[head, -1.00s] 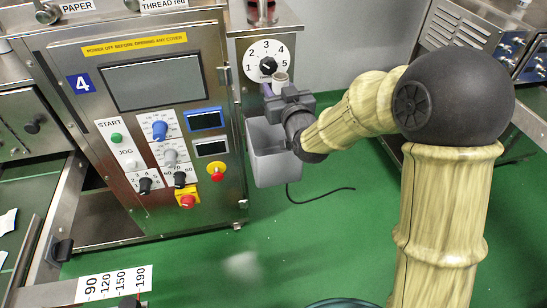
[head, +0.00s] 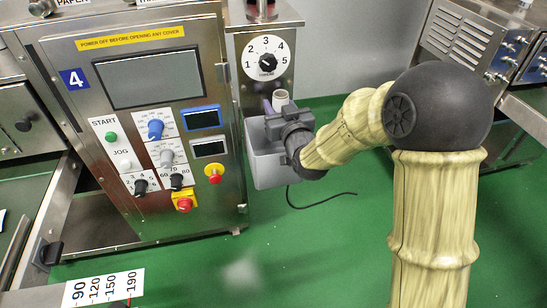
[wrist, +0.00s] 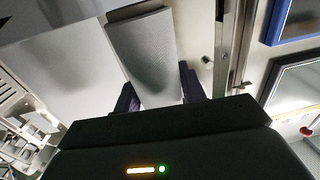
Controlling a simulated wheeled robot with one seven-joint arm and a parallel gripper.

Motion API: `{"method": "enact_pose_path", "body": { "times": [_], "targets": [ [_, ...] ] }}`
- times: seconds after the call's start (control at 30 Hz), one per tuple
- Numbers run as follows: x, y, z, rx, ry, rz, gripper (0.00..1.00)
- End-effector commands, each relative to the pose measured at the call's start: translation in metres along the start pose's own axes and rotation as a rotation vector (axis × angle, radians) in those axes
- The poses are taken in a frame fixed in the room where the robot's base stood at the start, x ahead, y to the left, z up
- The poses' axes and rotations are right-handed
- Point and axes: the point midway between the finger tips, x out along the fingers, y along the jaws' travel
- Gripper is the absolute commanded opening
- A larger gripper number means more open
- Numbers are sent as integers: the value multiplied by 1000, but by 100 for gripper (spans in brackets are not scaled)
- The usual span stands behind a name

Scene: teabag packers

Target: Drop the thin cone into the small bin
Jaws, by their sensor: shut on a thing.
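My gripper (head: 276,108) is shut on the thin cone, a pale, narrow piece whose round top (head: 281,98) sticks up between the jaws in the head view. In the wrist view the cone (wrist: 150,62) is a grey tapered body between the two dark purple fingers of my gripper (wrist: 158,93). The small bin (head: 270,172) is a grey open container on the machine's right side, below the numbered dial. My gripper is at the bin's mouth, partly covering its opening. The cone's lower end and the bin's inside are hidden in the head view.
The steel machine with the control panel (head: 125,80) stands directly left of the bin. The thread dial (head: 267,60) is just above my gripper. Green floor (head: 320,235) is open below, with a black cable (head: 320,200) on it. Steel cabinets (head: 465,45) stand at the right.

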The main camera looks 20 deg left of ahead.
Motion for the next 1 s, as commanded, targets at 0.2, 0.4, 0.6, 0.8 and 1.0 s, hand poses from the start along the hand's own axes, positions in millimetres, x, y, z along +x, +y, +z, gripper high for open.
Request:
{"method": "enact_pose_path", "body": {
  "times": [0.2,0.4,0.6,0.8,1.0],
  "targets": [
    [0,0,1,0,1,0,18],
    [0,0,1,0,1,0,66],
    [0,0,1,0,1,0,66],
    [-4,0,0,0,0,0,66],
    [-26,0,0,0,-1,0,66]
  ]
}}
